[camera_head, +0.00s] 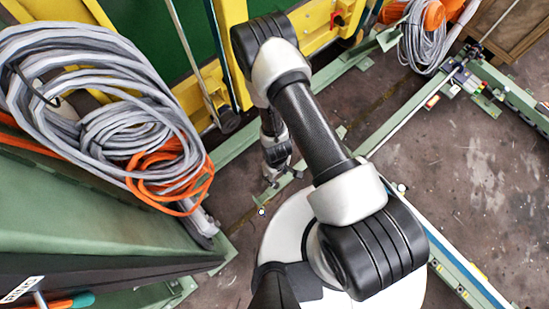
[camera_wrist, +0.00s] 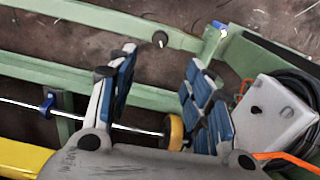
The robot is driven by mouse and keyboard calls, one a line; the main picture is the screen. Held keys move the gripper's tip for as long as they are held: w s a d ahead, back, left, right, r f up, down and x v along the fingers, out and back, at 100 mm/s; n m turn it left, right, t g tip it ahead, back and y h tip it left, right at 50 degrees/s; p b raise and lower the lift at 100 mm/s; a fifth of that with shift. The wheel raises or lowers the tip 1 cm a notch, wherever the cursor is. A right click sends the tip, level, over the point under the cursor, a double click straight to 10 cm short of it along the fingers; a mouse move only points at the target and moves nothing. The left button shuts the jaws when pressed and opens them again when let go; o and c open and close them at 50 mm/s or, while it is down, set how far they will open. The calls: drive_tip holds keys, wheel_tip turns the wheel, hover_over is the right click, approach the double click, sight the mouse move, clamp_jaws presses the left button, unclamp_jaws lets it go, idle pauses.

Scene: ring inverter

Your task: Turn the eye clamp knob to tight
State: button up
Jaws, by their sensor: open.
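My gripper (camera_wrist: 160,62) is open in the wrist view, its two blue-padded fingers apart with nothing held between them. In the head view my gripper (camera_head: 273,172) is small and low beside the green frame. A tan round piece (camera_wrist: 174,132) on a thin metal rod shows between the finger bases. A blue clamp-like piece (camera_wrist: 47,105) sits on the rod at left. I cannot tell for certain which of these is the eye clamp knob, or its setting.
A grey box (camera_wrist: 275,112) with black and orange cables stands right of the fingers. A blue-topped piece (camera_wrist: 220,27) is on the green frame beyond. Coiled grey cable (camera_head: 100,100) and orange cable (camera_head: 175,175) hang at left. Bare floor (camera_head: 470,165) lies at right.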

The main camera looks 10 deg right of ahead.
sight(276, 185)
wheel_tip(276, 185, down, 15)
drive_tip(key=b, duration=0.4)
drive_tip(key=shift+r+b, duration=0.15)
drive_tip(key=shift+b, duration=0.15)
drive_tip(key=shift+c, duration=0.2)
drive_tip(key=c, duration=1)
